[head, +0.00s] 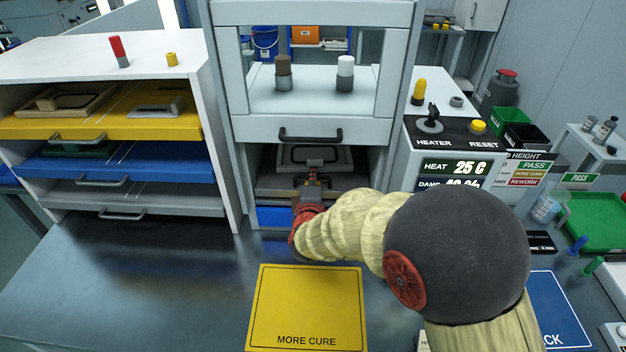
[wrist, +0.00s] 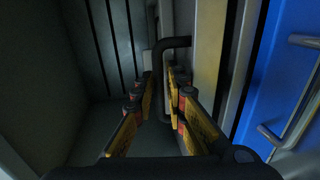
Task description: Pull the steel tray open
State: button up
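The steel tray (head: 272,184) sits low in the white fixture, above a blue drawer (head: 273,215). Its front is partly hidden by my gripper (head: 312,184). In the wrist view, turned on its side, a dark bent handle (wrist: 176,42) runs between the two yellow-padded fingers of my gripper (wrist: 161,85). The pads lie close on both sides of the bar and look shut on it. The tray's handle is hidden behind my gripper in the head view.
The fixture's raised front has its own black handle (head: 310,135) above my gripper. A rack with yellow, blue and grey trays (head: 122,158) stands left. A heater box (head: 450,150) stands right. A yellow MORE CURE mat (head: 306,305) lies in front; the bench left of it is clear.

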grip_shut()
jog(key=shift+s, duration=0.15)
dwell(0.8)
